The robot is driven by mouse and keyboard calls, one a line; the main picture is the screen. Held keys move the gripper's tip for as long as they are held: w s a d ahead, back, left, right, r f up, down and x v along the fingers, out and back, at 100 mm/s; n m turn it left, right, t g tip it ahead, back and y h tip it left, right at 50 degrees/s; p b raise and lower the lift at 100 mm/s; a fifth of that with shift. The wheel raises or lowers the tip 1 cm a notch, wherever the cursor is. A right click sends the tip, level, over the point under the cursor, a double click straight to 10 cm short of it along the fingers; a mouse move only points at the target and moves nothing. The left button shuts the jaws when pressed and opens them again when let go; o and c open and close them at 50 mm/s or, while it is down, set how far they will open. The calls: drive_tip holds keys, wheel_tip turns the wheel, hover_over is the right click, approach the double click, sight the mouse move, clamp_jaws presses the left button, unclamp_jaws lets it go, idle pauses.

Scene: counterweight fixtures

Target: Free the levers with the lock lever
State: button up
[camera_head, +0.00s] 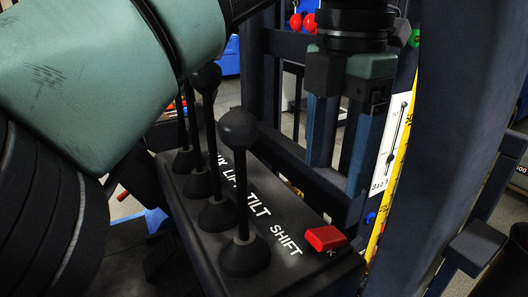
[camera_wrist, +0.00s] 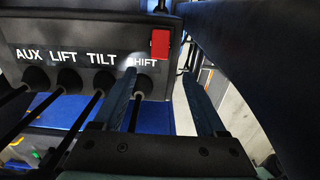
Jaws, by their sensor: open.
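The red lock lever (camera_head: 325,238) sits at the right end of the dark lever panel (camera_head: 312,270), beside the SHIFT label. It also shows in the wrist view (camera_wrist: 160,43), beyond the fingertips and between their lines. Several black levers with round knobs stand in a row on the panel, by the labels AUX, LIFT, TILT and SHIFT. The nearest is the SHIFT lever (camera_head: 241,190). My gripper (camera_head: 340,176) is open and empty, its blue fingers pointing down above the panel's right end, apart from the red lever. In the wrist view its fingers (camera_wrist: 163,76) straddle the SHIFT label.
A dark upright post (camera_head: 440,150) rises close on the right of my gripper. Dark frame bars stand behind it. A white card with a lever drawing (camera_head: 392,145) and a yellow scale strip (camera_head: 395,185) are beside the post.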

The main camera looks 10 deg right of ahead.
sight(322, 235)
wheel_tip(322, 235, down, 11)
drive_tip(key=shift+f, duration=0.15)
drive_tip(key=shift+c, duration=0.3)
clamp_jaws()
